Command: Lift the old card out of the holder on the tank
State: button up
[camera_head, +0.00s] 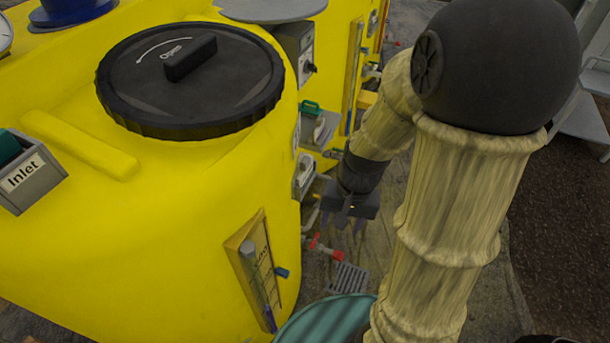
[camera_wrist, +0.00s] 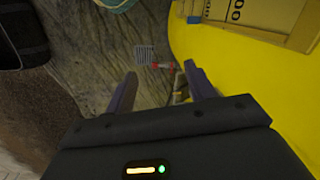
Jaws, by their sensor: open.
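The yellow tank (camera_head: 170,220) with a black lid (camera_head: 190,75) fills the left of the head view. Its side also shows in the wrist view (camera_wrist: 235,80). A small pale item (camera_head: 305,172), perhaps the card holder, sits at the tank's right edge, seen nearly edge-on. I cannot make out a card in it. My gripper (camera_head: 343,222) is open and points down just right of that edge, apart from the tank. In the wrist view my gripper (camera_wrist: 160,72) has nothing between its fingers.
A level gauge on a board (camera_head: 258,265) is on the tank's front. A grey box marked Inlet (camera_head: 30,180) is at left. Red-handled pipework (camera_head: 325,250) and a floor grate (camera_head: 348,278) lie below my gripper. A teal tub (camera_head: 322,318) stands in front.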

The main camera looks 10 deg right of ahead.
jog(key=w+d+f+m+y+b, duration=0.25)
jog(key=w+f+m+y, duration=0.3)
jog(key=m+y, duration=0.5)
jog(key=w+d+r+m+t+y+b, duration=0.1)
jog(key=w+d+r+m+t+y, duration=0.1)
jog(key=w+d+m+t, duration=0.3)
jog(key=d+m+t, duration=0.4)
jog(key=m+t, duration=0.1)
jog(key=shift+w+d+t+y, duration=0.3)
jog(key=shift+w+y, duration=0.05)
jog(key=shift+w, duration=0.05)
jog(key=p, duration=0.1)
send_near(308, 162)
jog(key=x, duration=0.4)
jog(key=shift+a, duration=0.1)
